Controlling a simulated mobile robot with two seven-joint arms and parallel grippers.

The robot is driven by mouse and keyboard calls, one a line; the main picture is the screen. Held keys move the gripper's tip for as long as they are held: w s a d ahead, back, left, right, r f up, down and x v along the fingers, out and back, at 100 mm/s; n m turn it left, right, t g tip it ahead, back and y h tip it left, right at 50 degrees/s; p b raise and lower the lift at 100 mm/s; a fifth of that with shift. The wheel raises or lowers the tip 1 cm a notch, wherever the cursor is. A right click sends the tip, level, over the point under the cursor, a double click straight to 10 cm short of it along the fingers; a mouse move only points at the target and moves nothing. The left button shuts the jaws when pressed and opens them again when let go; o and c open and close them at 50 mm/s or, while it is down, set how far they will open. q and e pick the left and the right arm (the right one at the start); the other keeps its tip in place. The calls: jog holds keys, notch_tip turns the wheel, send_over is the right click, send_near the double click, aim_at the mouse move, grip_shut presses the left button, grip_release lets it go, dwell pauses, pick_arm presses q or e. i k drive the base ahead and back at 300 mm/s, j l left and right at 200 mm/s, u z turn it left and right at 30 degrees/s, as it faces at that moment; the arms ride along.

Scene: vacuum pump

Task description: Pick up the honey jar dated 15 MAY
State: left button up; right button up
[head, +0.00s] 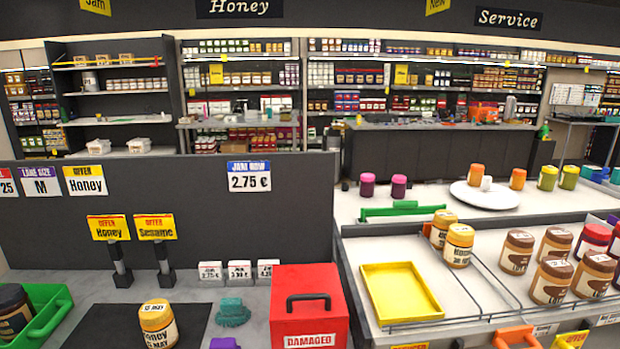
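A yellow-lidded honey jar (158,323) stands upright on a dark mat (105,322) at the lower left. Its label reads "Honey" with a date line ending in "MAY"; the day number is too small to tell for sure. Two more yellow-lidded jars stand in the display at right: a rear jar (441,228) and a front honey jar (459,245) whose date I cannot read clearly. Neither of my grippers shows in the head view.
A red "DAMAGED" box (308,318) stands right of the mat, with a teal lump (232,312) between. A green crate (45,318) holding a dark jar is at left. An empty yellow tray (400,290) lies near several brown-lidded jars (517,252). A dark partition (200,205) rises behind.

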aim_at(159, 327)
jog(key=k, duration=0.15)
jog(key=k+u, duration=0.1)
jog(key=u, duration=0.25)
jog(key=k+j+u, duration=0.1)
jog(key=u, duration=0.3)
jog(key=i+u, duration=0.1)
jog(key=u, duration=0.25)
jog(key=i+u, duration=0.1)
jog(key=u, duration=0.25)
jog(key=i+u, duration=0.15)
jog(key=u, duration=0.2)
jog(key=i, duration=0.15)
